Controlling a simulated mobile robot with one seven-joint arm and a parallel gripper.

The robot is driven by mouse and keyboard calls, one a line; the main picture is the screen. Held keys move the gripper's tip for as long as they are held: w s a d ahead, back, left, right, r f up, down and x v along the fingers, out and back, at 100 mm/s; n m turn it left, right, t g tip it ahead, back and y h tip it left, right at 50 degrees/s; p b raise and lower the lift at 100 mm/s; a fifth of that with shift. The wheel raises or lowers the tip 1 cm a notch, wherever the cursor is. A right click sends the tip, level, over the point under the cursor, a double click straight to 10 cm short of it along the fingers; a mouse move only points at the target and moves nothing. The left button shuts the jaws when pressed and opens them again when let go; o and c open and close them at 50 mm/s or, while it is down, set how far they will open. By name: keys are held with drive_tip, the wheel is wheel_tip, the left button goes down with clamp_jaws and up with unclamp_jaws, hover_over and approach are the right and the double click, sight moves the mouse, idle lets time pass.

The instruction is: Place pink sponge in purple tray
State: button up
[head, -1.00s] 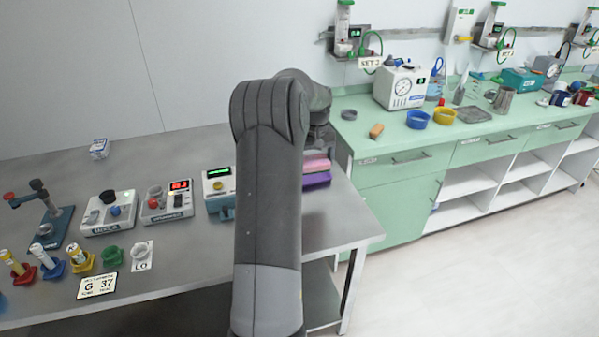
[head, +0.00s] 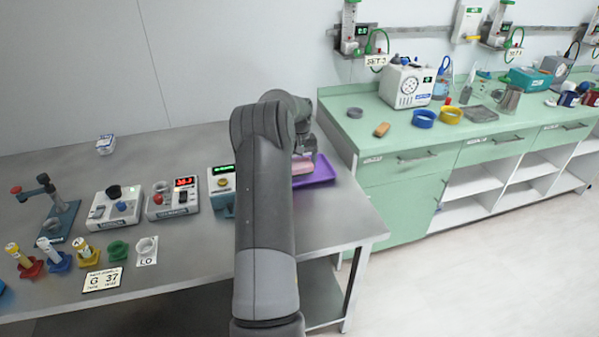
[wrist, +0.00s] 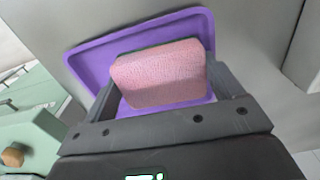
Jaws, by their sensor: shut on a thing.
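The pink sponge (wrist: 160,75) is between the two fingers of my gripper (wrist: 165,90), which is shut on it. In the wrist view the sponge shows over the purple tray (wrist: 85,62), with the tray's rim visible beyond it; I cannot tell whether it touches the tray floor. In the head view the purple tray (head: 322,172) lies on the right part of the steel table, and the sponge (head: 302,166) shows at its left side. My arm hides part of the tray and much of the gripper (head: 304,150) there.
Instruments with displays (head: 172,197) stand left of my arm on the steel table (head: 200,258). Coloured cup holders (head: 88,251) are at its front left. A green counter (head: 395,140) stands to the right, with a wooden block (head: 381,129) and blue and yellow rings.

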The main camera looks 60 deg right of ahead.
sight(299, 171)
drive_tip(key=shift+f, duration=1.75)
drive_tip(key=shift+f, duration=0.15)
drive_tip(key=o, duration=0.7)
drive_tip(key=shift+c, duration=0.2)
wheel_tip(299, 171, up, 12)
drive_tip(key=shift+r, duration=0.15)
